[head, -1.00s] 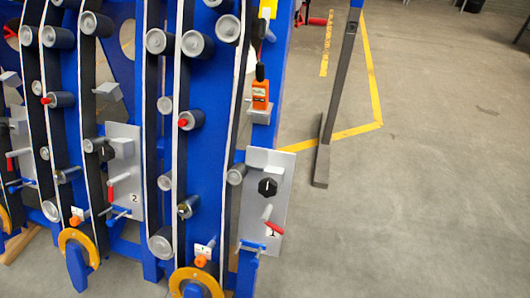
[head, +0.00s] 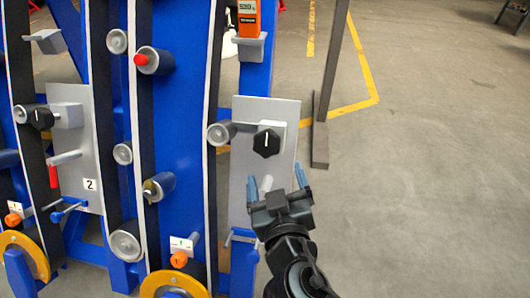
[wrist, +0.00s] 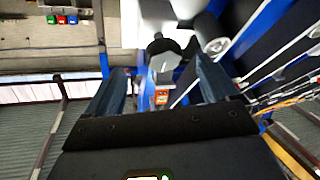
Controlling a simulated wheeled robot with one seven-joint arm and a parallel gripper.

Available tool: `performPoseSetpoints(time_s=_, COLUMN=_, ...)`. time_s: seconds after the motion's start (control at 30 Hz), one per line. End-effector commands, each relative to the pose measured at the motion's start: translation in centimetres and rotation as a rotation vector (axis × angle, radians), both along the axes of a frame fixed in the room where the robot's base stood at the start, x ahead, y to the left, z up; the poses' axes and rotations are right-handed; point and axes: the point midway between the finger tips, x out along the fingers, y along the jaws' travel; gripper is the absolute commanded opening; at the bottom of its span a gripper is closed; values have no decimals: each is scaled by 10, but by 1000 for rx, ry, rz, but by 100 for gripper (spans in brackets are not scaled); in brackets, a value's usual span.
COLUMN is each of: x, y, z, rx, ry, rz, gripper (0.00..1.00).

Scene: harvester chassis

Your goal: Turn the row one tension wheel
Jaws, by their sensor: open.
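The row one plate (head: 240,160) is a grey upright panel on the right of the blue frame. It carries a black faceted knob (head: 266,142) with a white mark. My gripper (head: 277,182) is open, just below and in front of this knob in the head view, with its two blue-grey fingers pointing up. In the wrist view the fingers (wrist: 163,85) are apart with nothing clamped between them. A dark knob shape (wrist: 165,45) shows beyond them. The lever with the red handle is mostly hidden behind my gripper; only a grey piece shows, as does the plate's blue clamp below.
The row two plate (head: 70,120), with its own black knob and red-handled lever, stands to the left. Rollers and dark belts fill the blue frame. An orange gauge (head: 248,18) sits above the row one knob. A grey post (head: 325,110) stands to the right, with open floor beyond.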

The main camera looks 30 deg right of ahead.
Motion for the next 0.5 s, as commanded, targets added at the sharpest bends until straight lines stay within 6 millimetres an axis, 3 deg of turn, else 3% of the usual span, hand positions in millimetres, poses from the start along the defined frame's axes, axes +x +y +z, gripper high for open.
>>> performPoseSetpoints(time_s=0.1, x=22, y=4, z=0, rx=-7, ry=-76, rz=-65, gripper=87)
performPoseSetpoints(time_s=0.5, x=55, y=-7, z=15, rx=-8, ry=-134, rz=-121, gripper=87)
